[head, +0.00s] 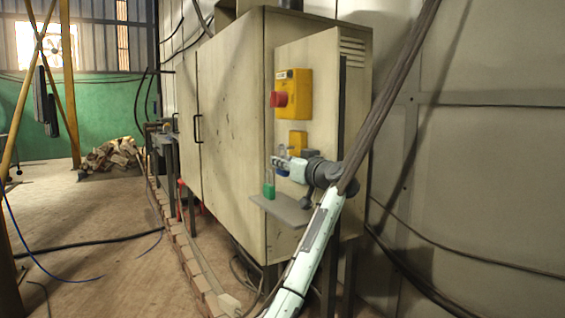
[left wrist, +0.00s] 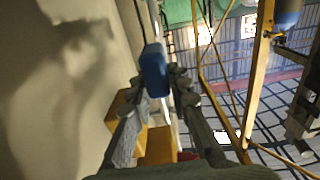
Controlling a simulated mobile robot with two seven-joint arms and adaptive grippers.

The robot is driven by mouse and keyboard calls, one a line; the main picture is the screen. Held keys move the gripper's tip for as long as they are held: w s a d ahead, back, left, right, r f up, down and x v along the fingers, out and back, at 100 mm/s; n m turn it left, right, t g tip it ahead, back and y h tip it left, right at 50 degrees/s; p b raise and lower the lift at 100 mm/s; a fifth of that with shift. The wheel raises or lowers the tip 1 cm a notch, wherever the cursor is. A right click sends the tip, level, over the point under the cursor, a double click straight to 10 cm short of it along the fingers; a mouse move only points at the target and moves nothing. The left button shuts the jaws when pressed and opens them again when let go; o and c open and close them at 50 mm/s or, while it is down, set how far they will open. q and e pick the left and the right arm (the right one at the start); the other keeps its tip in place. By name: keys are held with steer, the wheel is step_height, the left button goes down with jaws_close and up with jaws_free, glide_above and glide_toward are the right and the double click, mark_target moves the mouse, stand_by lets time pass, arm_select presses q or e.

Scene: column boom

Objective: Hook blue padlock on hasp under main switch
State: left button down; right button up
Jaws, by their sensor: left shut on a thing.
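The main switch (head: 293,93), a yellow box with a red knob (head: 278,99), is on the side panel of the beige cabinet. A smaller yellow piece (head: 298,141) is below it; I cannot make out the hasp clearly. My left gripper (head: 283,167) is just below and left of that piece. In the left wrist view, my left gripper (left wrist: 155,85) is shut on the blue padlock (left wrist: 154,70), with its body between the fingertips. The padlock is small in the head view, and whether its shackle touches anything cannot be told. My right gripper is not in view.
A grey shelf (head: 283,209) juts from the cabinet (head: 233,110) below my gripper, with a green padlock (head: 268,191) at its left end. A thick dark cable crosses in front at right. Bricks (head: 186,255) line the floor along the cabinet; the floor to the left is mostly open.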

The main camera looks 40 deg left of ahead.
arm_select(q)
steer(key=c, duration=1.3)
jaws_free()
steer(key=shift+c, duration=0.2)
steer(key=v, duration=1.2)
